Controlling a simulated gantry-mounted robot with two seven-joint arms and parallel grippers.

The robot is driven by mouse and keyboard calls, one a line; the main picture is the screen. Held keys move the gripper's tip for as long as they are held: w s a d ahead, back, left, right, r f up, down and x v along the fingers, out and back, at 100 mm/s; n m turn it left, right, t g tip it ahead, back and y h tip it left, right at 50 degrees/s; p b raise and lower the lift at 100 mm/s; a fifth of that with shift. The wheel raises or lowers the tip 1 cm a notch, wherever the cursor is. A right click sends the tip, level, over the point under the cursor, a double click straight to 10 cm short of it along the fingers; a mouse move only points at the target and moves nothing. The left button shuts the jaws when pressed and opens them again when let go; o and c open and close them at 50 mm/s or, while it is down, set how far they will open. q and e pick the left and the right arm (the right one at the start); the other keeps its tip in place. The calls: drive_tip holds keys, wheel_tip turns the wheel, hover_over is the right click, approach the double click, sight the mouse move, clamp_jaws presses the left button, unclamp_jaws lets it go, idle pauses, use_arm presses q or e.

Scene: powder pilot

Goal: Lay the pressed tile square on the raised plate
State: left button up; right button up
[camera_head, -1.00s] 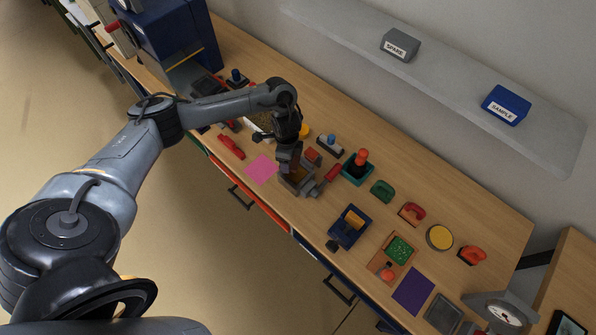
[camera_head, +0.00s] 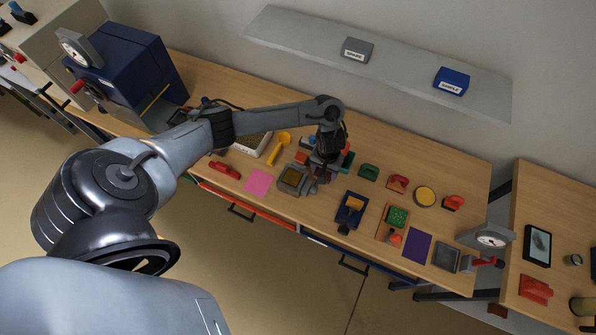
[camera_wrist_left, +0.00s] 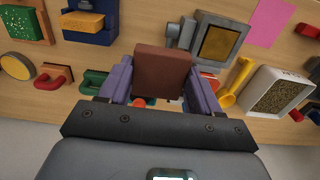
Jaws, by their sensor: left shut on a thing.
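My left gripper (camera_wrist_left: 158,85) is shut on a reddish-brown square tile (camera_wrist_left: 163,70), which it holds between its purple fingers above the bench. In the head view the gripper (camera_head: 321,170) is just right of the grey press (camera_head: 290,184), and the tile is hard to make out there. The press has a yellow-brown square in its top; it also shows in the wrist view (camera_wrist_left: 205,40). A grey square plate (camera_head: 446,257) lies at the right end of the bench; I cannot tell how far it is raised. My right gripper is not in view.
Right of the press are a blue tray (camera_head: 351,211), an orange tray with a green board (camera_head: 397,217) and a purple mat (camera_head: 416,245). A pink sheet (camera_head: 258,182) and yellow scoop (camera_head: 279,148) lie left. A dial scale (camera_head: 488,239) stands near the plate.

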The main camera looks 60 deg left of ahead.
use_arm(q)
drive_tip(key=shift+s+d, duration=0.15)
drive_tip(key=shift+s, duration=0.05)
drive_tip(key=shift+s+f, duration=0.15)
drive_tip(key=b, duration=0.2)
hover_over(292, 178)
drive_tip(key=d, duration=0.1)
drive_tip(key=f, duration=0.6)
drive_tip(key=shift+w, duration=0.25)
drive_tip(key=shift+s+a+f, duration=0.3)
drive_tip(key=shift+a, duration=0.1)
drive_tip(key=shift+f+b, duration=0.35)
drive_tip(key=shift+f, duration=1.7)
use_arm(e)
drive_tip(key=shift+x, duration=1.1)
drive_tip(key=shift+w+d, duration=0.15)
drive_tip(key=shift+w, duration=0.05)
use_arm(q)
drive_tip(key=o, duration=1.1)
drive_tip(key=shift+f, duration=0.1)
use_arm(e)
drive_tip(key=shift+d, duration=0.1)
